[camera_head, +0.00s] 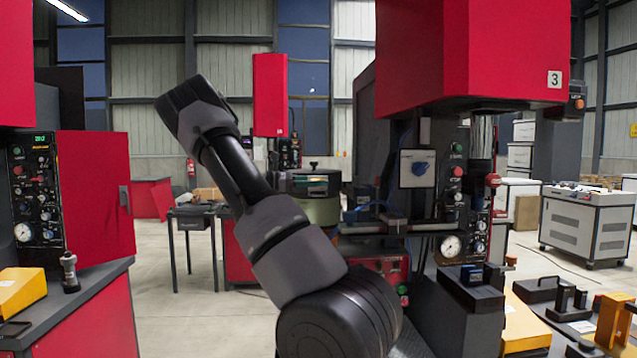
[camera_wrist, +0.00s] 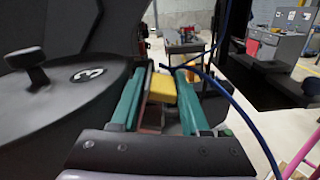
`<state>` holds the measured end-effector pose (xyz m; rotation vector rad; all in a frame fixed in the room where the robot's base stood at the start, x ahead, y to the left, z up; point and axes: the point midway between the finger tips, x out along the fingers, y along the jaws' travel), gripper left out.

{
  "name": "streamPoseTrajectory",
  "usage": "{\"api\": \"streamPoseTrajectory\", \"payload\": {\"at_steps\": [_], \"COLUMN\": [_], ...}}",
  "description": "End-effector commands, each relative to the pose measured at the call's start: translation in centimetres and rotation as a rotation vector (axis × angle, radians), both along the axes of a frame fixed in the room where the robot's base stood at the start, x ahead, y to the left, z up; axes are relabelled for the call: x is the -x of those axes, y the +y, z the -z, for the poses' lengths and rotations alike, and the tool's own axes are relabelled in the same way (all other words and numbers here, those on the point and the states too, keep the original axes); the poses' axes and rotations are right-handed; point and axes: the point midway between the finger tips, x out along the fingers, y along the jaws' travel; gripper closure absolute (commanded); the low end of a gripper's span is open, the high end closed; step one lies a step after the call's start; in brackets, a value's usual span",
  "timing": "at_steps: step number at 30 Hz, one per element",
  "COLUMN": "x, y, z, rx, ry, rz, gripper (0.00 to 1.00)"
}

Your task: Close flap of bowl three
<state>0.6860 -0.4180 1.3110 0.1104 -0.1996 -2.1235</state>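In the wrist view, a dark round lid (camera_wrist: 75,95) marked with a white "3" lies at the left. A black knob (camera_wrist: 28,62) stands on it. A dark panel (camera_wrist: 110,30) rises behind the lid; I cannot tell whether it is the flap. My gripper (camera_wrist: 163,75) is open, its two teal fingers apart, just right of the lid. A yellow block shows between the fingers, seemingly beyond them. In the head view, a bowl with a dark knobbed lid (camera_head: 315,178) stands behind my arm; its number is not readable.
A red machine hood (camera_head: 500,50) with a "3" sign hangs at the upper right of the head view. Blue cables (camera_wrist: 232,95) run right of my gripper in the wrist view. A red cabinet (camera_head: 93,195) stands at the left. Open floor shows between left cabinet and my arm.

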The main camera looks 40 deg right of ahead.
Motion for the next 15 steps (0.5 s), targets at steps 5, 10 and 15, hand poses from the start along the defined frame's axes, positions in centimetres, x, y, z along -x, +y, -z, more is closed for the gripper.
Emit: {"api": "streamPoseTrajectory", "payload": {"at_steps": [5, 10, 15], "x": [-1.3, -2.0, -2.7], "y": [1.3, 2.5, 3.6], "z": [0.1, 0.1, 0.1], "rx": [-0.002, -0.004, -0.003], "ry": [0.003, 0.003, 0.004], "rz": [-0.019, -0.024, -0.025], "gripper": [0.32, 0.32, 0.32]}}
